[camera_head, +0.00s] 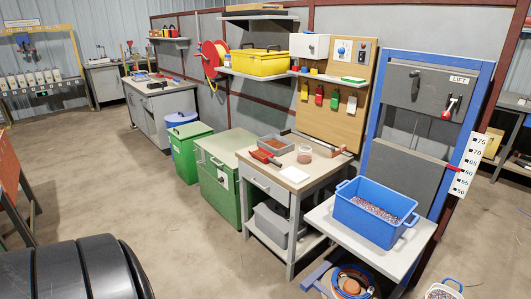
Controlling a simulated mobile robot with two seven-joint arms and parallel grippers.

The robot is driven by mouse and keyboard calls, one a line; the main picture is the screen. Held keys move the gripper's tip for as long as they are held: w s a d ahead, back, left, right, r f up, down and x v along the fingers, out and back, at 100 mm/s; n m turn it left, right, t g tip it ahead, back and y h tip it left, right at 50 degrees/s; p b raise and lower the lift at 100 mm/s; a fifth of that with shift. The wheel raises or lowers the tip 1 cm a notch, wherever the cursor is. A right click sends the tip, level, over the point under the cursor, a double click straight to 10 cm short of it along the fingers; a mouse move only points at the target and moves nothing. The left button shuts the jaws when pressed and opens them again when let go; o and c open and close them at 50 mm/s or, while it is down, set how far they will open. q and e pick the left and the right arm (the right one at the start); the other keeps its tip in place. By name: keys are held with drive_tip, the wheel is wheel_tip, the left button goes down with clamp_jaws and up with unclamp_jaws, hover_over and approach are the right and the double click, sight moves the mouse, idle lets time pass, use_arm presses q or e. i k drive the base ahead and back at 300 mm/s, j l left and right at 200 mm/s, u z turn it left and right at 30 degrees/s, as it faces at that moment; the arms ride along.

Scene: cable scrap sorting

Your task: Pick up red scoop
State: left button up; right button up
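A red scoop (264,156) lies on the left part of the light top of a small workbench (293,186), at the middle of the head view. It looks flat on the top, close to a grey tray (275,143) with brownish contents. Its exact outline is too small to tell. Neither of my grippers shows in this view.
A round container (304,155) and a white sheet (294,174) share the workbench top. A blue crate (378,232) with granules stands on a table to the right. Green cabinets (222,185) stand left of the workbench. The floor in front is mostly clear.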

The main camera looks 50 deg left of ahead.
sight(267, 159)
drive_tip(key=j+u, duration=0.15)
drive_tip(key=u, duration=0.35)
drive_tip(key=j+u, duration=0.2)
drive_tip(key=u, duration=0.3)
drive_tip(key=j+u, duration=0.2)
drive_tip(key=u, duration=0.3)
